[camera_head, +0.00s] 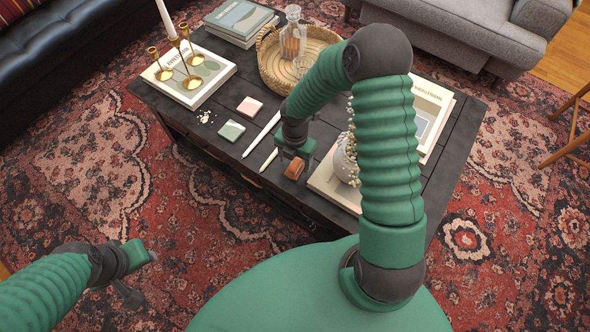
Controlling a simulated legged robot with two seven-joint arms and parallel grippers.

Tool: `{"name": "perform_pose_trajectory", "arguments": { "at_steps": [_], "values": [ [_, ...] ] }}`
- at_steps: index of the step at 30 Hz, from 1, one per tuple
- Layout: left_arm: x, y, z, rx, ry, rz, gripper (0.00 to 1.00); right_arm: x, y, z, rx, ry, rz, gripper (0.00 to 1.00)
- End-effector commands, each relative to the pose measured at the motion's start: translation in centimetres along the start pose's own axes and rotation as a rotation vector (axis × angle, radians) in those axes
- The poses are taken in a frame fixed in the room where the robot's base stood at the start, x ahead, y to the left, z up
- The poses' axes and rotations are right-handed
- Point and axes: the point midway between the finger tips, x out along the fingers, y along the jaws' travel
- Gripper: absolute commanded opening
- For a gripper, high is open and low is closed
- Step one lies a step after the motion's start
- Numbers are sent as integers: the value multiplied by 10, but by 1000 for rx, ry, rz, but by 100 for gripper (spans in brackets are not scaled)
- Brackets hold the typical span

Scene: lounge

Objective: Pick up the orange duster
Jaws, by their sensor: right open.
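The orange duster (294,169) is a small orange-brown block lying near the front edge of the dark wooden coffee table (178,113). My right gripper (292,153) points down just above and behind it, open and empty. I cannot tell whether its fingers touch the duster. My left gripper (142,275) hangs over the rug at the lower left, away from the table, with nothing visible in it. I cannot tell whether its jaws are open.
Two coasters (249,106) and white sticks (262,133) lie left of the duster. A white vase (345,160) stands on a book close to its right. A wicker tray (268,73) with a decanter (292,35), books and a brass candle holder (185,66) are farther back.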

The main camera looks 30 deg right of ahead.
Motion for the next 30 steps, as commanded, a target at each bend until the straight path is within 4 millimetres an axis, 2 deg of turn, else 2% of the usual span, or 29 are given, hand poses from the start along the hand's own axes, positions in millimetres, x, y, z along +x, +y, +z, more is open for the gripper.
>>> {"name": "perform_pose_trajectory", "arguments": {
  "at_steps": [1, 3, 10, 24, 25, 30],
  "values": [
    [12, 0, 3, 0, -1, 0, 36, 17, 0, 0, 0, 1, -1, 67],
    [16, 0, 4, 0, -1, 0, 36, 25, 0, 0, 0, 1, -1, 67],
    [13, 0, 3, 0, 0, 0, 36, 24, 0, 0, 1, -1, 1, 66],
    [13, 0, 3, 0, 0, 0, 36, 24, 0, 0, 1, 0, 0, 4],
    [13, 0, 3, 0, 0, 0, 36, 24, 0, 0, 1, 0, 0, 2],
    [13, 0, 3, 0, -1, 0, 36, 24, 0, 0, 1, 0, 0, 1]
  ]
}}
